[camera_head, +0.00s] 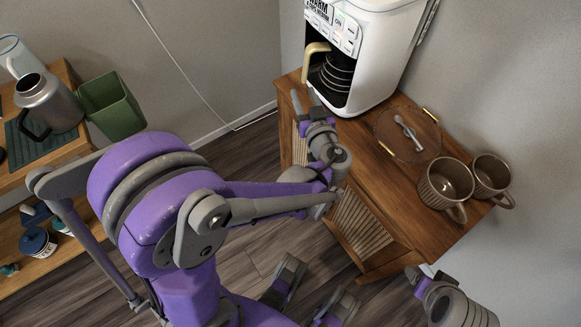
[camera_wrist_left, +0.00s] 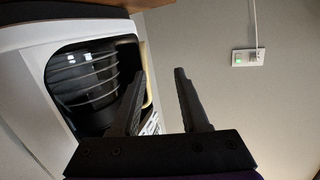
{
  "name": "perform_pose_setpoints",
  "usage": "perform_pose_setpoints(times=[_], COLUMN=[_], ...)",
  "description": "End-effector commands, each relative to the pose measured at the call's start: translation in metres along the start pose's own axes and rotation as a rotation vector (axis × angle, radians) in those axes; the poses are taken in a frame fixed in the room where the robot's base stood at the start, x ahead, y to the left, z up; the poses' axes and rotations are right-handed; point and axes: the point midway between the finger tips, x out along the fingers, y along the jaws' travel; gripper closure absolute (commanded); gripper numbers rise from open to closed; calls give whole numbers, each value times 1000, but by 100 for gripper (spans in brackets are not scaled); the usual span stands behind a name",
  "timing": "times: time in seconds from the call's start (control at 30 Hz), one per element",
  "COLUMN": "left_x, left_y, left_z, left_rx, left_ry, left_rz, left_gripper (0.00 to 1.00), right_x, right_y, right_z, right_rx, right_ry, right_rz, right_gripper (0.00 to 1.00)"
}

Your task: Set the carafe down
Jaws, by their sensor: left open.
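The dark glass carafe (camera_head: 338,72) with light bands stands in the bay of the white coffee machine (camera_head: 385,50). Its cream-gold handle (camera_head: 314,58) sticks out to the left. My left gripper (camera_head: 304,100) is open and empty, just in front of and below the handle. In the left wrist view, the carafe (camera_wrist_left: 85,75) appears inside the machine, and part of the handle (camera_wrist_left: 148,85) shows just past the left finger of my gripper (camera_wrist_left: 160,98). I cannot tell whether that finger touches it. My right gripper (camera_head: 425,278) shows partly at the bottom right, away from the carafe.
The machine stands on a wooden cane cabinet (camera_head: 385,215). A round tray (camera_head: 385,133) with a spoon (camera_head: 408,130) and two brown mugs (camera_head: 445,180) (camera_head: 491,176) occupy its top.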

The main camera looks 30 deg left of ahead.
Motion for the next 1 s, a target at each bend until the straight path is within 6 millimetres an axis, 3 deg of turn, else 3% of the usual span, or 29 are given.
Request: perform_pose_setpoints(times=[0.17,0.3,0.5,0.6,0.77,1.0], left_x=[-30,-80,-160,-188,-207,-208], left_y=[-58,-87,-97,-95,-91,-90], left_z=[38,76,109,115,118,118], left_rx=[196,335,432,444,448,450], left_ry=[-360,-647,-882,-919,-932,-932], left_rz=[12,162,487,616,716,725], left_gripper=[55,55,55,55,55,55], right_x=[0,0,0,0,0,0], right_y=[0,0,0,0,0,0], right_z=[0,0,0,0,0,0], right_rx=[0,0,0,0,0,0], right_ry=[0,0,0,0,0,0], right_rz=[0,0,0,0,0,0], right_gripper=[30,30,30,30,30,30])
